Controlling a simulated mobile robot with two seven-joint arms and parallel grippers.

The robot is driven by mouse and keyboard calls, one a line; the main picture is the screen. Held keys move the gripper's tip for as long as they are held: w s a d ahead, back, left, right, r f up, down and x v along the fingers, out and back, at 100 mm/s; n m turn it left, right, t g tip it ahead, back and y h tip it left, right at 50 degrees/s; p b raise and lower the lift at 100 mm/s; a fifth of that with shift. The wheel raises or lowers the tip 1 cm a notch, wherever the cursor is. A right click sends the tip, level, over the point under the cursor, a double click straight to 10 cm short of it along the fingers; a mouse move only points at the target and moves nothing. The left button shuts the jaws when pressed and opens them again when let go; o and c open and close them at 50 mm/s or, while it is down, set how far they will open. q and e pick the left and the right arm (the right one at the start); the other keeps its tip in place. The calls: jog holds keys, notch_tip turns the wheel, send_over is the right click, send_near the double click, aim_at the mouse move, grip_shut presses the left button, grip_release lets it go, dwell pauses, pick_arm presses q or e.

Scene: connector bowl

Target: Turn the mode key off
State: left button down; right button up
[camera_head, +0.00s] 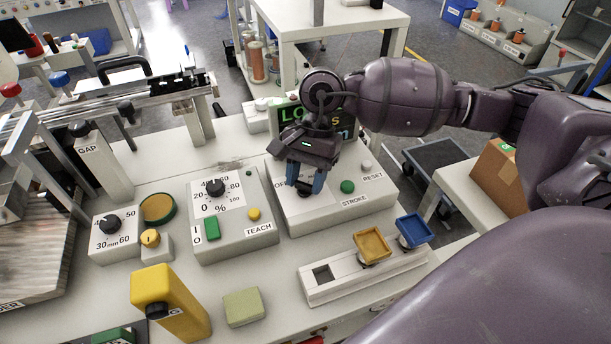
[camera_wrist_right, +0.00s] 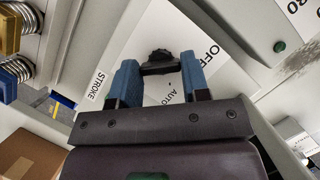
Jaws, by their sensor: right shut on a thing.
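The mode key is a black knob (camera_wrist_right: 159,57) on the white panel of a control box (camera_head: 330,220). In the wrist view the labels OFF and AUTO lie beside it; which one it points to I cannot tell. My right gripper (camera_head: 305,185) reaches down over the box, and its blue fingers stand on both sides of the knob. In the right wrist view my right gripper (camera_wrist_right: 160,80) is shut on the knob. In the head view the gripper hides most of the knob and part of the OFF label. My left gripper is not in view.
The same box carries a green STROKE button (camera_head: 347,187) and a pale RESET button (camera_head: 366,165). A TEACH box (camera_head: 235,240) with a dial stands to the left. A rail with yellow (camera_head: 372,245) and blue (camera_head: 413,230) blocks lies in front. A display stands behind the gripper.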

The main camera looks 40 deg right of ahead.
jog(key=o, duration=0.9)
jog(key=shift+p+v, duration=0.5)
jog(key=shift+v, duration=4.9)
jog(key=shift+a, duration=0.1)
